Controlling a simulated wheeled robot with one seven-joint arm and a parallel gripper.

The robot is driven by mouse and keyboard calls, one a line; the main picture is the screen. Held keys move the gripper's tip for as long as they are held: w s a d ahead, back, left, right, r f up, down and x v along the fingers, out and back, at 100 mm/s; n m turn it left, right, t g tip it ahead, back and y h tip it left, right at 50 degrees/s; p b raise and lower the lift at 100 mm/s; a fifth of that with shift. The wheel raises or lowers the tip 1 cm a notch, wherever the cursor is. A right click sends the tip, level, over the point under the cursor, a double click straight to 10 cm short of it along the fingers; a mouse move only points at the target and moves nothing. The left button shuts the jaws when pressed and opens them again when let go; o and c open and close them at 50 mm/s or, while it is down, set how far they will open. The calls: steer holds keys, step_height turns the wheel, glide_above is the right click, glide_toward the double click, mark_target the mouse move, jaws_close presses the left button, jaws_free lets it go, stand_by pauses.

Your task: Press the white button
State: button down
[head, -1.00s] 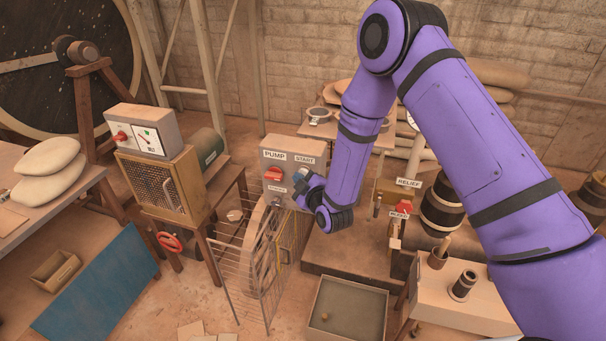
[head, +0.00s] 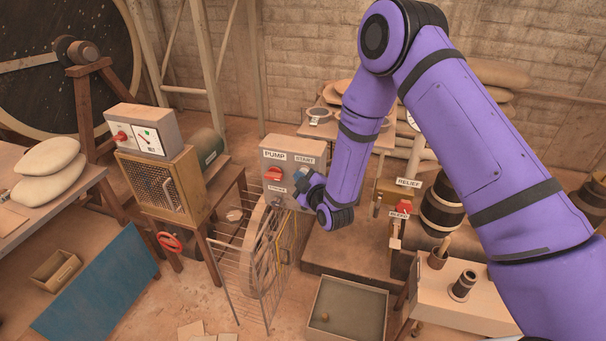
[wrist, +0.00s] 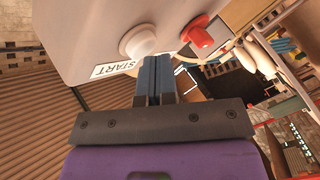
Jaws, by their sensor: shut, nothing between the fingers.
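The white button (wrist: 138,42) is a round knob on the face of a grey control box (head: 312,150), beside the START label (wrist: 113,70). In the head view my gripper and wrist cover most of the button. My gripper (wrist: 155,60) is shut and empty, its two dark blue fingers together. In the wrist view the fingertips lie just below and to the right of the button; I cannot tell whether they touch it or the box. In the head view my gripper (head: 302,184) is in front of the box's right half.
A red switch (head: 273,174) sits left of the button under the PUMP label; it also shows in the wrist view (wrist: 203,36). A wire cage gate (head: 250,275) stands below the box. A relief valve with a red handle (head: 401,208) stands to the right.

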steer(key=shift+w, duration=0.15)
stand_by(0.4)
steer(key=shift+s+a, duration=0.25)
steer(key=shift+s, duration=0.65)
steer(key=shift+s+a, duration=0.3)
steer(key=shift+s, duration=0.5)
steer(key=shift+s+a, duration=0.25)
steer(key=shift+s, duration=0.5)
steer(key=shift+s+a, duration=0.3)
steer(key=shift+s, duration=0.5)
